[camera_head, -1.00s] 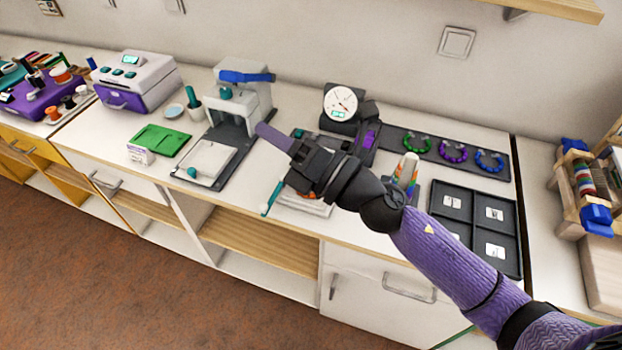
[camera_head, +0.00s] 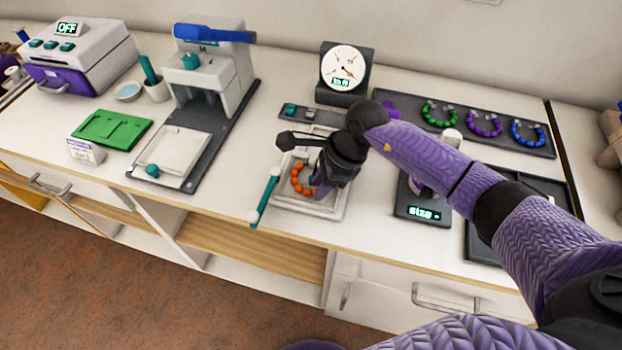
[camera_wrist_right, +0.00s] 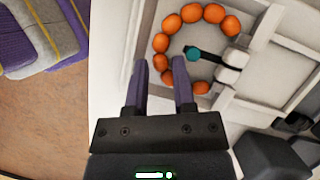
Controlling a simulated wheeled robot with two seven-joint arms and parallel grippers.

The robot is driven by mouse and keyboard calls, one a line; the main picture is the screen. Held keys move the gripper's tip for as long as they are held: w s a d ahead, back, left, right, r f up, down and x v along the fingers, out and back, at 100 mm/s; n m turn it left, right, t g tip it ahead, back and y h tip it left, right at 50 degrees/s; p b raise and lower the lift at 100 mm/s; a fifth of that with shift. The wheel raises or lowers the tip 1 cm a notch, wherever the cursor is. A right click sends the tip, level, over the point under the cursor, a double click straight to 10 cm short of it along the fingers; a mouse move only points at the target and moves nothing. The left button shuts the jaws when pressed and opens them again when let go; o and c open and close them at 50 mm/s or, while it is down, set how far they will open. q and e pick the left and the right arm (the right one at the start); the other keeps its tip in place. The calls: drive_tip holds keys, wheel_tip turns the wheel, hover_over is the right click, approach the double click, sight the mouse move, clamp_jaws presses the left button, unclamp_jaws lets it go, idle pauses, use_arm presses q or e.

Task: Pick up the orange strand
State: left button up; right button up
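The orange strand (camera_head: 297,186) lies as an open C of round beads in a pale square tray (camera_head: 326,212). In the right wrist view the orange strand (camera_wrist_right: 191,13) curves ahead of the fingers and to their right. My right gripper (camera_head: 318,188) is low over the tray, at the strand's right side in the head view, and hides part of it. In the wrist view the right gripper (camera_wrist_right: 161,72) has its two purple fingers apart, with an orange bead showing between them. Contact with the beads cannot be told. My left gripper is not in view.
A teal stick (camera_head: 265,197) lies along the tray's left side. A press (camera_head: 210,75) stands to the left, a dial gauge (camera_head: 343,70) behind. A small scale (camera_head: 420,208) and a dark display board (camera_head: 525,140) with green, purple and blue strands are to the right.

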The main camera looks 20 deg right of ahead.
drive_tip(key=shift+a+f, duration=0.15)
drive_tip(key=shift+f, duration=0.3)
clamp_jaws()
drive_tip(key=shift+r, duration=0.1)
